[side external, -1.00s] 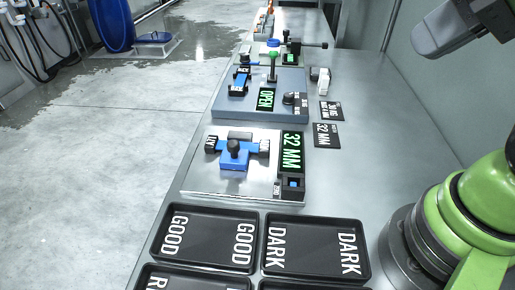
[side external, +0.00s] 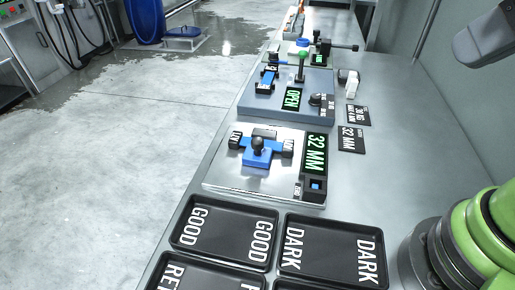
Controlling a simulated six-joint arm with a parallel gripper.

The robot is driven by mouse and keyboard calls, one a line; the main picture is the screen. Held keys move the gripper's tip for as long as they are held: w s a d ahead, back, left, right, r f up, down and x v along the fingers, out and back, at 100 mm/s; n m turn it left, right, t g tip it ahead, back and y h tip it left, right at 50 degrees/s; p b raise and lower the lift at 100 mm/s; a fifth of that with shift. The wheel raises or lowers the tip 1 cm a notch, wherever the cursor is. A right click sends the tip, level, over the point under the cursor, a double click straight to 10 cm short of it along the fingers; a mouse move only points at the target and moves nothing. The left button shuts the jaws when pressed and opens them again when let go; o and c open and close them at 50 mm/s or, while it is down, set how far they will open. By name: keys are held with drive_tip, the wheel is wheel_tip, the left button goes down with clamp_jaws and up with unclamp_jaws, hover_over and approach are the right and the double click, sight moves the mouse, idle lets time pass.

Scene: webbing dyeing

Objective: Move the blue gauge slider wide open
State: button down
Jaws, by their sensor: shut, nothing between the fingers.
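The blue gauge slider (side external: 257,152) with a black round knob sits on a bright metal plate (side external: 225,183). It stands between a black left end block (side external: 235,141) and a black right end block (side external: 288,148), whose lettering is too small to read surely. The green display (side external: 315,152) beside it reads 32 MM.
Black trays marked GOOD (side external: 182,240) and DARK (side external: 290,262) stand in front of the plate. Behind it is a blue-grey panel (side external: 260,104) with a display reading OPEN. A card reading 32 MM (side external: 352,139) lies to the right.

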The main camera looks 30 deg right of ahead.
drive_tip(key=c, duration=1.4)
unclamp_jaws()
drive_tip(key=shift+w+r, duration=0.1)
drive_tip(key=shift+w, duration=0.05)
drive_tip(key=o, duration=0.5)
drive_tip(key=w+n, duration=0.1)
drive_tip(key=w+r+n+g, duration=0.1)
drive_tip(key=w, duration=0.1)
drive_tip(key=w+a+n, duration=0.1)
drive_tip(key=w, duration=0.1)
drive_tip(key=shift+w+r+g, duration=0.1)
drive_tip(key=shift+r+g, duration=0.1)
drive_tip(key=shift+g, duration=0.1)
drive_tip(key=shift+o, duration=0.2)
drive_tip(key=n+g+h, duration=0.2)
drive_tip(key=n+g, duration=0.4)
drive_tip(key=n, duration=0.7)
hover_over(258, 140)
wheel_tip(258, 140, down, 18)
wheel_tip(258, 140, down, 9)
drive_tip(key=shift+f, duration=0.1)
